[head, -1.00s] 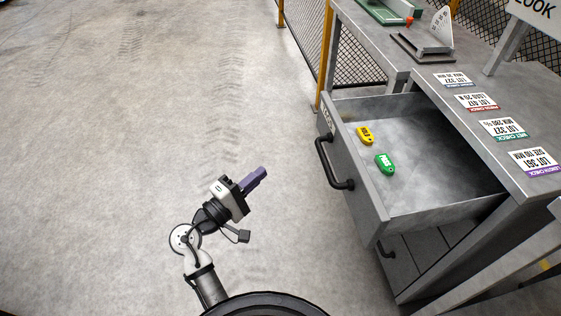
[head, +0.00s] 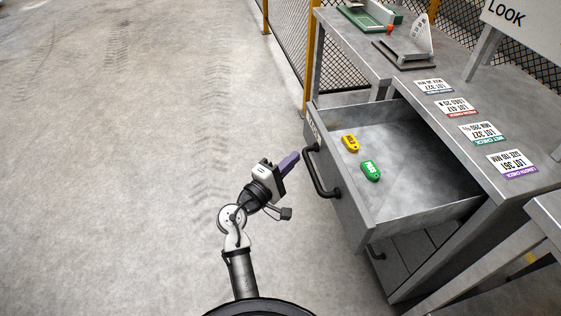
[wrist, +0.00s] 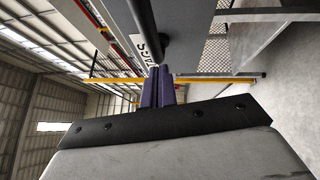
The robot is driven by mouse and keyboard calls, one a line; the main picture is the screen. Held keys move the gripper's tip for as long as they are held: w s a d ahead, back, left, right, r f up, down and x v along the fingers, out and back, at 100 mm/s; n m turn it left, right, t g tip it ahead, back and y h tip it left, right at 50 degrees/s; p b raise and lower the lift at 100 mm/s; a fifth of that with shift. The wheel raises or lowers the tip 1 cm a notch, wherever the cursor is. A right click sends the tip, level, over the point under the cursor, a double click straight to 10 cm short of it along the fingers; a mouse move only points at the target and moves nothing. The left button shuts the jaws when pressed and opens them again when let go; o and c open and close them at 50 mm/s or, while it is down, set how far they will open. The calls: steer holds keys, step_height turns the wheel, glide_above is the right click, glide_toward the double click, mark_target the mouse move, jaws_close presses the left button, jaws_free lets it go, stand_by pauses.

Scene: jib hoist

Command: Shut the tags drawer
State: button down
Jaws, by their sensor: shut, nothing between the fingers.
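The tags drawer (head: 400,205) is pulled out of the grey bench, with its black bar handle (head: 321,172) on the front face. A yellow tag (head: 350,143) and a green tag (head: 371,170) lie inside it. My gripper (head: 291,160) is shut and empty, just left of the handle in the head view, apart from it as far as I can tell. In the wrist view the shut purple fingers (wrist: 157,88) point toward the drawer front (wrist: 190,40), where part of the label shows. The dark handle (wrist: 146,30) runs above the fingertips there.
A mesh fence with yellow posts (head: 308,60) stands behind. The floor to the left is clear.

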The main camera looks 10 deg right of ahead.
steer(key=shift+d, duration=0.15)
steer(key=p, duration=0.4)
glide_above(388, 155)
stand_by(0.3)
